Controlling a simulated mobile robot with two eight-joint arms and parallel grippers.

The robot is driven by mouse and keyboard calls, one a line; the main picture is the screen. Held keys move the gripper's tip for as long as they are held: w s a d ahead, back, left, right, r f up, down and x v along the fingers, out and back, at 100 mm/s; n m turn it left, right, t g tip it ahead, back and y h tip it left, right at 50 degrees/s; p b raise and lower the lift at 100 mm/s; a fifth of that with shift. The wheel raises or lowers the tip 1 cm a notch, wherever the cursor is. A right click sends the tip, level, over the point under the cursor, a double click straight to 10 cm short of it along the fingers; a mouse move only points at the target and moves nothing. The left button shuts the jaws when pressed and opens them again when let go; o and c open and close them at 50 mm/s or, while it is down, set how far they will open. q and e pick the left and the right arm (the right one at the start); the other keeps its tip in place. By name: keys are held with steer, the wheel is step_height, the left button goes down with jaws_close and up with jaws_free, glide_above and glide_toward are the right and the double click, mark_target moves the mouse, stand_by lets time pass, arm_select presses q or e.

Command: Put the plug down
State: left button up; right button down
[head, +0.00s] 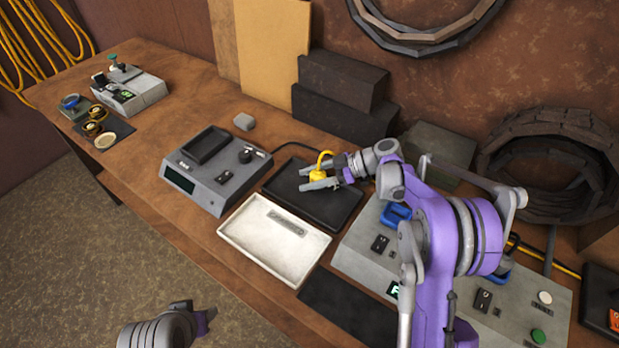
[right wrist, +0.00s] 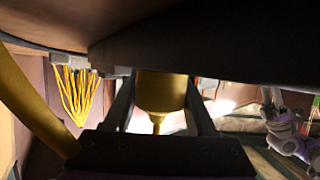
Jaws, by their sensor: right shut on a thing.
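The yellow plug (head: 318,175) is between the fingers of my right gripper (head: 319,180), which is shut on it over the black tray (head: 330,214). In the right wrist view the plug (right wrist: 162,93) sits between the two dark fingers, with its yellow cable curving past at the left. I cannot tell whether the plug touches the tray. Part of my left arm (head: 165,330) shows at the bottom left of the head view, over the floor. Its fingers are too unclear to tell open from shut.
A white tray (head: 243,233) with a flat grey piece lies in front of the black tray. A grey device (head: 207,186) stands to the left, a grey control panel (head: 357,244) to the right. Dark blocks (head: 338,113) stand behind. A black mat (head: 348,310) lies near the front edge.

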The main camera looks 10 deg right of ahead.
steer(key=shift+c, duration=1)
jaws_free()
steer(key=shift+r, duration=0.1)
steer(key=v, duration=0.7)
steer(key=shift+d, duration=0.2)
